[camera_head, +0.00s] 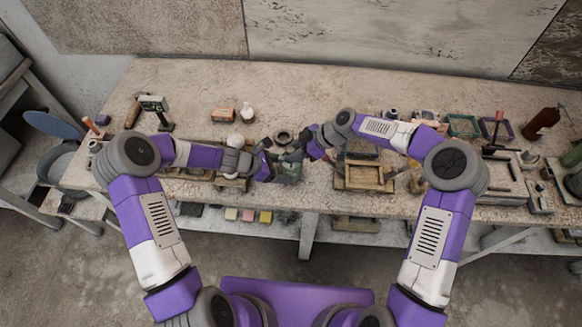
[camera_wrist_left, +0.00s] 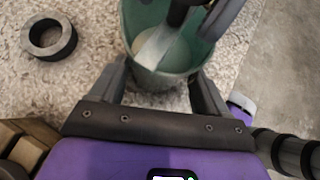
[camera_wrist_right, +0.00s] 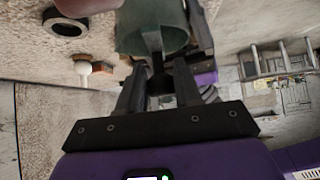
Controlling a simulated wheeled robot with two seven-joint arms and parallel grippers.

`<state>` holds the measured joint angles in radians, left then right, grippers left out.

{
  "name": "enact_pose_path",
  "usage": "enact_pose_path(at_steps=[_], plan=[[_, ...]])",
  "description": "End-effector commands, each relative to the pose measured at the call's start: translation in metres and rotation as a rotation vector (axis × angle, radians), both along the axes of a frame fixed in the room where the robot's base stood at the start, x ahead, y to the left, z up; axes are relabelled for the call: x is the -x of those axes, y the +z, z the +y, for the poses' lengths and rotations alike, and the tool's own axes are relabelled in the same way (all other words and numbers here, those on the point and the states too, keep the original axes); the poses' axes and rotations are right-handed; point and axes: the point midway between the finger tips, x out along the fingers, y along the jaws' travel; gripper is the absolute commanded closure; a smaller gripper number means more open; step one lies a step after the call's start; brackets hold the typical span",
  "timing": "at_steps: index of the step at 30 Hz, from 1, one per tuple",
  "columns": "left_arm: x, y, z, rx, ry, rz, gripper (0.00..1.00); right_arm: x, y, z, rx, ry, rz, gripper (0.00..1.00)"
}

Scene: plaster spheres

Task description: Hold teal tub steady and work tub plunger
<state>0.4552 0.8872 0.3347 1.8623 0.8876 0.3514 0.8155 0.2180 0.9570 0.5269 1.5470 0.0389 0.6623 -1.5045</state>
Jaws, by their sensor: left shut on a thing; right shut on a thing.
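The teal tub (camera_wrist_left: 135,35) stands on the speckled tabletop near its front edge; in the head view the tub (camera_head: 291,174) is partly covered by my grippers. My left gripper (camera_wrist_left: 158,92) is shut on the tub, a finger on each side of its wall. The plunger (camera_wrist_left: 160,48) reaches into the open tub, its lower end inside. In the right wrist view the tub (camera_wrist_right: 135,38) is beyond the fingers. My right gripper (camera_wrist_right: 158,85) is shut on the dark upper part of the plunger (camera_wrist_right: 153,42), above the tub; its exact grip is partly hidden.
A dark ring (camera_wrist_left: 48,38) lies beside the tub, also visible in the head view (camera_head: 283,136). A wooden frame (camera_head: 369,176) is right of the tub. The table's front edge is close.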

Motion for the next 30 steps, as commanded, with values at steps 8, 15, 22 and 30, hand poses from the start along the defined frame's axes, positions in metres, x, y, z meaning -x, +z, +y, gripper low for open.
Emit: enact_pose_path(at_steps=[8, 15, 22, 30], plan=[[0.000, -0.001, 0.000, -0.001, 0.001, 0.001, 0.55, 0.000, 0.001, -0.001, 0.002, 0.001, 0.000, 0.93], [0.000, -0.001, 0.001, -0.001, 0.002, 0.001, 0.55, 0.000, 0.010, 0.000, 0.000, 0.002, -0.002, 0.93], [0.000, -0.001, 0.001, -0.001, 0.003, 0.002, 0.55, -0.001, 0.021, 0.000, -0.001, 0.001, -0.004, 0.93], [0.000, -0.001, 0.001, -0.001, 0.005, 0.002, 0.55, -0.001, 0.032, 0.001, -0.002, 0.001, -0.004, 0.93]])
